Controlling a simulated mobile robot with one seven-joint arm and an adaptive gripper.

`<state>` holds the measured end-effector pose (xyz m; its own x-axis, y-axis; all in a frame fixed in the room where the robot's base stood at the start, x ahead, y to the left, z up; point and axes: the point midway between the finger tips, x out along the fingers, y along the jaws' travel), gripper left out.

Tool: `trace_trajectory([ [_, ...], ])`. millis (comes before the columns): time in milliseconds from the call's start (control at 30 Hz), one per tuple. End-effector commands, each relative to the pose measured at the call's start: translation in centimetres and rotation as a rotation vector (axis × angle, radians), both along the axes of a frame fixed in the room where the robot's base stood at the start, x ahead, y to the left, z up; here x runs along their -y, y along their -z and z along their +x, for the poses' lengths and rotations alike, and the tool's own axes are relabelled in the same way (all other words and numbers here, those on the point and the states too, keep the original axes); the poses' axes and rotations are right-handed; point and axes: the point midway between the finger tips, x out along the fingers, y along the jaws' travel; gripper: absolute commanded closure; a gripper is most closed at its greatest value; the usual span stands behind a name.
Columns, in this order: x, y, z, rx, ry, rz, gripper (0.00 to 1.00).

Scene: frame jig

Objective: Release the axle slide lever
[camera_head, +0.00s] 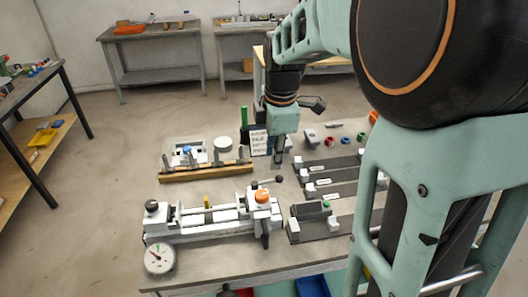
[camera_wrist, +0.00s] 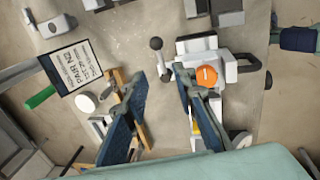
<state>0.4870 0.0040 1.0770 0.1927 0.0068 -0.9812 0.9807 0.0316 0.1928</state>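The frame jig (camera_head: 215,216) is a long white fixture along the front of the table, with an orange knob (camera_head: 262,196) at its right end; the knob also shows in the wrist view (camera_wrist: 207,76). A short lever with a dark ball end (camera_head: 279,179) sticks out there; in the wrist view the ball (camera_wrist: 156,43) shows just beyond my fingertips. A black handle (camera_wrist: 250,63) is on the jig's end. I cannot tell for sure which is the axle slide lever. My gripper (camera_wrist: 159,73) is open and empty, above and behind the jig's right end (camera_head: 279,158).
A dial gauge (camera_head: 159,257) is at the jig's front left. A wooden rack (camera_head: 205,173) lies behind the jig. Dark rail blocks (camera_head: 325,228) stand to the right. A sign (camera_wrist: 77,72) and green cylinder (camera_wrist: 41,97) stand near my gripper.

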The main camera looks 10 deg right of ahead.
Motion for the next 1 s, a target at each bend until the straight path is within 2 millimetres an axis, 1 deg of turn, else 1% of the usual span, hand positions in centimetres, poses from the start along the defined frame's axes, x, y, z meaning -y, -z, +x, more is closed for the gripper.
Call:
trace_trajectory([
  [33,0.0,0.9,0.0,-0.006,0.0,0.0,0.75],
  [300,0.0,6.0,1.1,-0.005,0.004,0.0,0.75],
  [400,0.0,7.5,1.4,-0.003,0.004,0.0,0.75],
  [500,0.0,8.6,1.6,-0.002,0.003,0.0,0.75],
  [667,0.0,9.4,1.8,0.0,0.003,0.0,0.75],
  [900,0.0,9.4,1.9,0.001,0.004,0.0,0.75],
  [933,0.0,9.4,1.9,0.001,0.004,0.0,0.76],
  [1000,0.0,9.4,1.9,0.001,0.004,0.0,0.84],
])
